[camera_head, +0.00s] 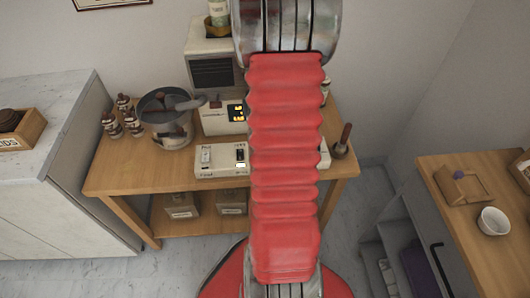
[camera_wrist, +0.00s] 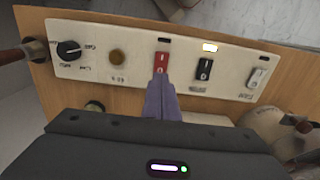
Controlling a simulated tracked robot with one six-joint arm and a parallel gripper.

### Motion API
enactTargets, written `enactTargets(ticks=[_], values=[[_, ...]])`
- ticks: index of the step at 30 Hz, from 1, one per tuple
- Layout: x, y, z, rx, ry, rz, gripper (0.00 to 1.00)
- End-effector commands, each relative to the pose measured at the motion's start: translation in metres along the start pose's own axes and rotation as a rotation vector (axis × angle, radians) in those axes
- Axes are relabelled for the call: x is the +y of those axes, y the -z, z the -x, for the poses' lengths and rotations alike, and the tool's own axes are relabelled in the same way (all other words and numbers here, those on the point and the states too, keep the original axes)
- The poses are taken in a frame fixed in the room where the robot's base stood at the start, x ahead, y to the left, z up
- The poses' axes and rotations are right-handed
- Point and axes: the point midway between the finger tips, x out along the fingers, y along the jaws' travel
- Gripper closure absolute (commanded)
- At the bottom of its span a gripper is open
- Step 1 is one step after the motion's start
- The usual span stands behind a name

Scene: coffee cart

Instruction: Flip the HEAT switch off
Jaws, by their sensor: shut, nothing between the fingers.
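The white switch panel (camera_wrist: 127,72) fills the upper wrist view. It has a red rocker switch (camera_wrist: 162,61), a black rocker switch (camera_wrist: 204,69) with a lit lamp (camera_wrist: 210,47) above it, and a white switch (camera_wrist: 257,77) at the right. The labels are too blurred to tell which is HEAT. My gripper (camera_wrist: 161,78) is shut and empty, its purple fingertips at the lower edge of the red switch; I cannot tell whether they touch it. In the head view the panel (camera_head: 215,172) shows at the table's front, with my arm hiding its right part and my gripper.
A black knob (camera_wrist: 69,49) and a brown round button (camera_wrist: 118,57) sit left of the red switch. A metal pot (camera_head: 166,115) and small bottles (camera_head: 132,122) stand left on the wooden table (camera_head: 125,180). A side table (camera_head: 470,225) is at the right.

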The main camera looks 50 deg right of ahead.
Motion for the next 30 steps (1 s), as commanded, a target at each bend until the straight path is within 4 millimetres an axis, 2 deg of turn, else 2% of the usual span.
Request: enactTargets(ticks=[15, 30], values=[[0.0, 0.0, 0.027, 0.0, 0.0, 0.0, 1.0], [0.0, 0.0, 0.028, 0.0, 0.0, 0.0, 1.0]])
